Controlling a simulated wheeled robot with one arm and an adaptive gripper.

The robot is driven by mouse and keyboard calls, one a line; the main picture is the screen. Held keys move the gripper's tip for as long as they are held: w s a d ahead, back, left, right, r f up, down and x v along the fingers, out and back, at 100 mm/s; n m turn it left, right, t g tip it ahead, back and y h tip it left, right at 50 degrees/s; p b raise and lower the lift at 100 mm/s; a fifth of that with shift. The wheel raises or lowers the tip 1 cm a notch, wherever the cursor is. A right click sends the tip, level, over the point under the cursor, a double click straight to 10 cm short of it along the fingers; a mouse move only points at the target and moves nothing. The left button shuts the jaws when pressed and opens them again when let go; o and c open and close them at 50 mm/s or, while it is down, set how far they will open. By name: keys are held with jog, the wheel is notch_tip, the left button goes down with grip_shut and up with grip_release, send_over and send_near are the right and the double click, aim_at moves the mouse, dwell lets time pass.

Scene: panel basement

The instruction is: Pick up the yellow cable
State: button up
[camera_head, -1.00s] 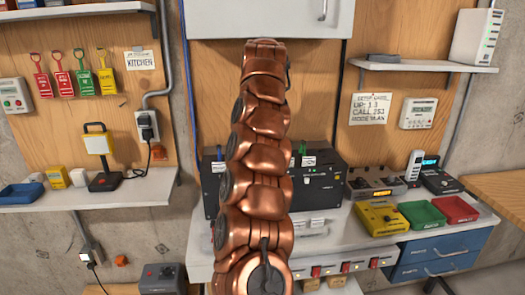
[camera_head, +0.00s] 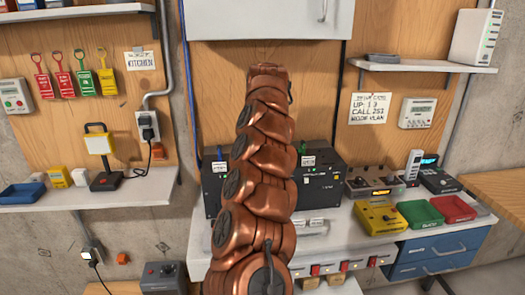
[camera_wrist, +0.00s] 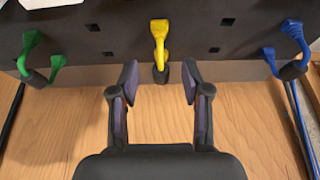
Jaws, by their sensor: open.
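The yellow cable (camera_wrist: 159,38) shows in the wrist view at the top middle, a short yellow plug on the dark panel edge with a black end below it. My gripper (camera_wrist: 158,82) is open, with its two fingers spread apart. The yellow cable lies ahead of the fingertips, in line with the gap between them, and its black end reaches near that gap. Nothing is held. In the head view my copper arm hides the yellow cable and the gripper.
A green cable (camera_wrist: 38,55) is to the left and a blue cable (camera_wrist: 292,45) to the right on the same dark panel (camera_wrist: 110,30). Black boxes (camera_head: 322,185) stand on the bench. A white cabinet (camera_head: 265,18) hangs above. Shelves flank both sides.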

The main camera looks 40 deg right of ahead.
jog(key=shift+x, duration=0.75)
grip_shut()
